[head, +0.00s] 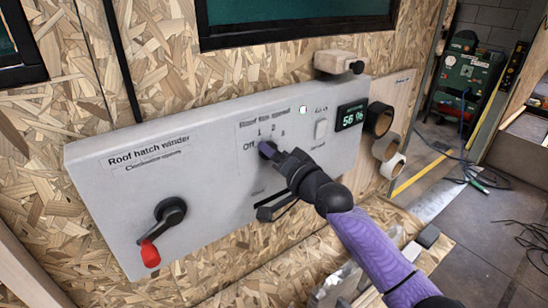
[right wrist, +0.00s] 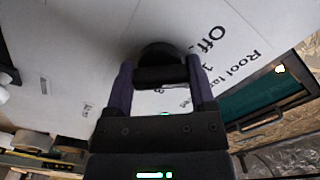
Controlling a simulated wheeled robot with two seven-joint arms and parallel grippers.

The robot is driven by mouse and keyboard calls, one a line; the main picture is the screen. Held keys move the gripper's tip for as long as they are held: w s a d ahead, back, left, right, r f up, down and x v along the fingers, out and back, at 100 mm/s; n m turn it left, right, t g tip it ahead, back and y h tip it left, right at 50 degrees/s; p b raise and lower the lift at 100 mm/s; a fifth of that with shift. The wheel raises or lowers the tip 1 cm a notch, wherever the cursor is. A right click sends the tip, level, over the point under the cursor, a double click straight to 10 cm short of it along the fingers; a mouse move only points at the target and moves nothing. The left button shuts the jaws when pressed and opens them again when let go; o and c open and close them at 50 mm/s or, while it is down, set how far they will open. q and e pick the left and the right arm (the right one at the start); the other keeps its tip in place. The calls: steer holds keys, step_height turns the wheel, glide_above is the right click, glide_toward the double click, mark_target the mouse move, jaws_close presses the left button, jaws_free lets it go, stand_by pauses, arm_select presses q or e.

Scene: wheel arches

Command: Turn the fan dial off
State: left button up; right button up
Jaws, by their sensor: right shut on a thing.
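The roof fan speed dial (right wrist: 160,50) is a dark round knob on the pale grey control panel (head: 205,215). "Off" and numbers are printed around it. My right gripper (head: 268,150) reaches it from the right in the head view. In the right wrist view its two purple fingers (right wrist: 160,74) stand on either side of the knob and are shut on it. The gripper covers most of the dial in the head view, so I cannot tell which mark it points to. My left gripper is in neither view.
A roof hatch crank with a red handle (head: 150,253) sticks out at the panel's lower left. A display (head: 352,116) reading 56 % and a switch (head: 320,129) sit right of the dial. Rolls of tape (head: 388,147) hang beyond the panel's right edge.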

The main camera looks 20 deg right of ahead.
steer(key=shift+f+n, duration=0.1)
steer(key=shift+n, duration=2)
steer(key=o, duration=1.2)
steer(key=v, duration=1)
